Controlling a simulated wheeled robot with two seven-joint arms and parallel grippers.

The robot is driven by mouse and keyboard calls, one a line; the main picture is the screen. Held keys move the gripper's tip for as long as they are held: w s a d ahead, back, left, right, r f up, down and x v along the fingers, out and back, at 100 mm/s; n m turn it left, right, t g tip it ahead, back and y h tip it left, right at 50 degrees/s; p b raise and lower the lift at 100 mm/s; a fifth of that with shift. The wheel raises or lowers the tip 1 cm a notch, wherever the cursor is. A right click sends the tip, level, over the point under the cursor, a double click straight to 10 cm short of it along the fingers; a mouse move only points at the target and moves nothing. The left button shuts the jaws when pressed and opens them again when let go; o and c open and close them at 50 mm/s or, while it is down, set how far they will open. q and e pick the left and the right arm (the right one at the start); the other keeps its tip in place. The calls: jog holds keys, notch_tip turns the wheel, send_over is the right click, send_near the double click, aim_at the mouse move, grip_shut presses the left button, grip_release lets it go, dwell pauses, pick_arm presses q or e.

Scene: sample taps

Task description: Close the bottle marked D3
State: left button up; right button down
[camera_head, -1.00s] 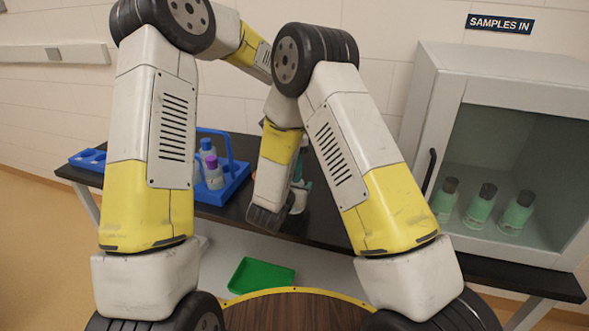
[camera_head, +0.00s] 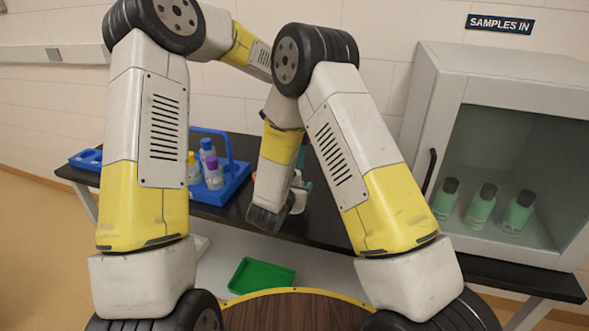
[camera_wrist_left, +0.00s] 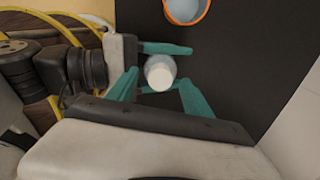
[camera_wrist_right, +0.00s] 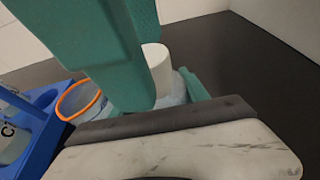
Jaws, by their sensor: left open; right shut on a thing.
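A pale, see-through bottle with a white cap (camera_wrist_left: 160,76) stands between the teal fingers in the left wrist view. The cap is on or over its mouth; how tightly it sits I cannot tell. No D3 mark is readable. My right gripper (camera_wrist_left: 160,68) comes in from the left there and is shut on the bottle. My left gripper (camera_wrist_left: 158,92) is open, its fingers on either side of the cap and apart from it. In the right wrist view the white cap (camera_wrist_right: 158,66) shows above the bottle body (camera_wrist_right: 177,90), partly behind a large teal finger. My arms hide most of this in the head view.
An orange-rimmed beaker (camera_wrist_right: 79,103) stands close by. A blue rack (camera_head: 236,180) holds several bottles, including a purple-capped one (camera_head: 213,172). A cabinet (camera_head: 436,110) with green bottles is at right. A green tray (camera_head: 262,276) lies below. Black tabletop (camera_wrist_left: 245,60) beside the bottle is clear.

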pick_arm(q)
notch_tip(320, 180, up, 11)
jog(key=shift+r, duration=0.15)
pick_arm(e)
jog(key=shift+c, duration=2.4)
grip_release()
jog(key=v, duration=0.7)
jog(key=shift+s+a+r, duration=0.1)
jog(key=shift+s+r, duration=0.1)
jog(key=shift+s, duration=0.15)
